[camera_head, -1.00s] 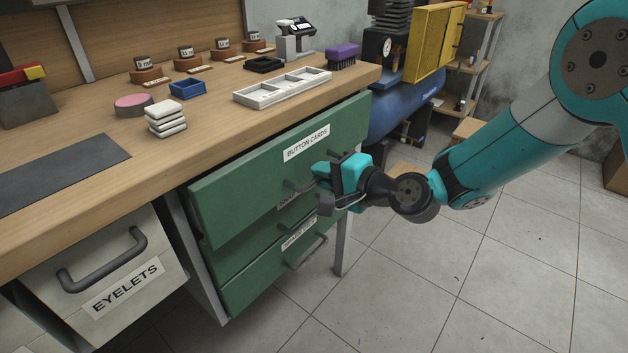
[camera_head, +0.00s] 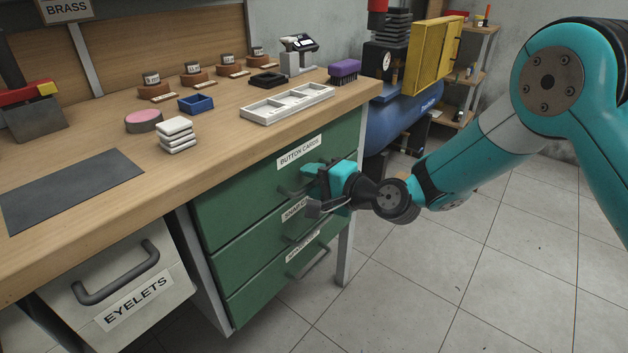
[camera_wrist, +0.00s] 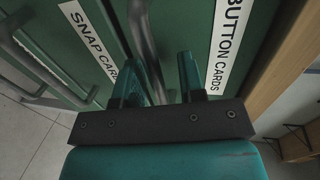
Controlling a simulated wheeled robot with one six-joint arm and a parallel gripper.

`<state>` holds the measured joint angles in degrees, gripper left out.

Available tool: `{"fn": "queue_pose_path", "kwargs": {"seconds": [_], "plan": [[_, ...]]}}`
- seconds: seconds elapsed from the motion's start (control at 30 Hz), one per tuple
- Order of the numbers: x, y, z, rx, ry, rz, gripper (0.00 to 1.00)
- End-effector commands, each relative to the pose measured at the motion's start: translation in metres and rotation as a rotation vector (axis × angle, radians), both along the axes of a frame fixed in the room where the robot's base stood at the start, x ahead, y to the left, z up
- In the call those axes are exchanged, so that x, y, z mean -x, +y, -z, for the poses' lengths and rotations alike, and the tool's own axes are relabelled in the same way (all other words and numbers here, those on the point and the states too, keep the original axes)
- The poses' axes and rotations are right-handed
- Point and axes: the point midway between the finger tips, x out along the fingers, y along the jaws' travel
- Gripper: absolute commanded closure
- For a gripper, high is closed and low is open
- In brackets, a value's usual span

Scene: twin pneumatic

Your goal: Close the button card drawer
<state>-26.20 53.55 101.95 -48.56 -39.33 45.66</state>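The green button card drawer (camera_head: 240,190) is the top one in the cabinet under the bench. Its front looks about flush with the drawers below it; any small gap is hard to tell. Its label also shows in the wrist view (camera_wrist: 229,45). Its handle (camera_head: 286,191) is partly hidden by my gripper (camera_head: 312,187). In the wrist view my gripper (camera_wrist: 160,78) has its two fingers apart, with the bar handle (camera_wrist: 146,45) running between them, nearer the left finger. I cannot tell whether they touch the handle or the drawer front.
The snap card drawer (camera_head: 250,240) and another green drawer (camera_head: 255,285) lie below. The eyelets drawer (camera_head: 120,285) is at the lower left. The bench top (camera_head: 210,150) holds a white tray (camera_head: 288,105) and small items. The tiled floor at right is clear.

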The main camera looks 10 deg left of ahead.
Motion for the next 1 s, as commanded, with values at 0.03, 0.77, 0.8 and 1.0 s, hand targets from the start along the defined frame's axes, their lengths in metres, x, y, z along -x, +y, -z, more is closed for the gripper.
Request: {"fn": "queue_pose_path", "kwargs": {"seconds": [0.03,0.77,0.8,1.0], "plan": [[0.0,-0.001,0.0,0.0,0.0,0.001,0.63],[0.056,-0.11,-0.024,0.0,0.004,0.006,0.63],[0.059,-0.118,-0.026,0.001,0.005,0.005,0.63],[0.074,-0.144,-0.033,0.001,0.002,0.002,0.63]]}}
